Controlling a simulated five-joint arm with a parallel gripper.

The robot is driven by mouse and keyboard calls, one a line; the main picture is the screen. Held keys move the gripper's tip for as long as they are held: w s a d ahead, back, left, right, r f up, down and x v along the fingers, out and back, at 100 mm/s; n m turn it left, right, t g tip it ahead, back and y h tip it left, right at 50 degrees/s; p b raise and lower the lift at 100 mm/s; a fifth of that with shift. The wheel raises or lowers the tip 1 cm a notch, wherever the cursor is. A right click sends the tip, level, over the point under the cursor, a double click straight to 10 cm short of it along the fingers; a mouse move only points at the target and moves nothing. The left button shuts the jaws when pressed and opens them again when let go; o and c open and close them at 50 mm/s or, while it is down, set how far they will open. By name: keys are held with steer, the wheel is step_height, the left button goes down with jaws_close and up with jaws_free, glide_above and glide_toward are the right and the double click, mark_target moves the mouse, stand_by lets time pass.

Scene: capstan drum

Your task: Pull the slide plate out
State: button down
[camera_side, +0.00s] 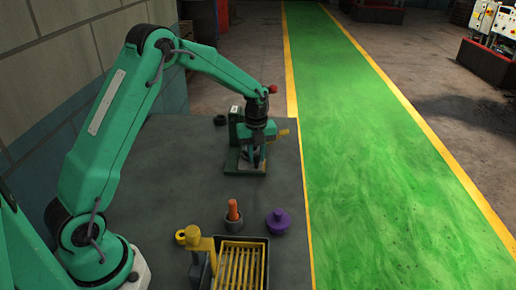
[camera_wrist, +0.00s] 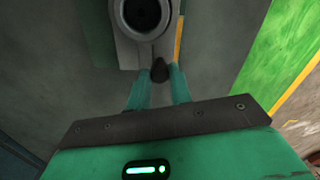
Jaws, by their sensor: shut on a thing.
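A green fixture (camera_side: 236,130) with an upright back and a flat base stands toward the far end of the grey table. My gripper (camera_side: 256,160) points down at its front. In the wrist view, the two teal fingers of my gripper (camera_wrist: 160,82) are closed about a small dark knob (camera_wrist: 160,69). The knob sits at the near end of a grey part with a round dark opening (camera_wrist: 143,12). I cannot make out the slide plate for certain; my gripper and wrist hide much of the fixture's front in the side view.
A yellow part (camera_side: 282,133) sticks out right of the fixture. Nearer on the table (camera_side: 180,150) are an orange peg in a grey holder (camera_side: 233,212), a purple knobbed piece (camera_side: 278,221), a yellow post (camera_side: 200,244) and a slatted yellow tray (camera_side: 240,265). A dark ring (camera_side: 220,120) lies behind.

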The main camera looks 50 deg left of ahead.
steer(key=shift+s+d, duration=0.2)
steer(key=shift+d, duration=0.05)
steer(key=c, duration=1.5)
jaws_free()
steer(key=shift+o, duration=1.2)
steer(key=shift+a, duration=0.1)
steer(key=shift+r, duration=0.1)
step_height(320, 180, up, 7)
steer(key=shift+r, duration=0.35)
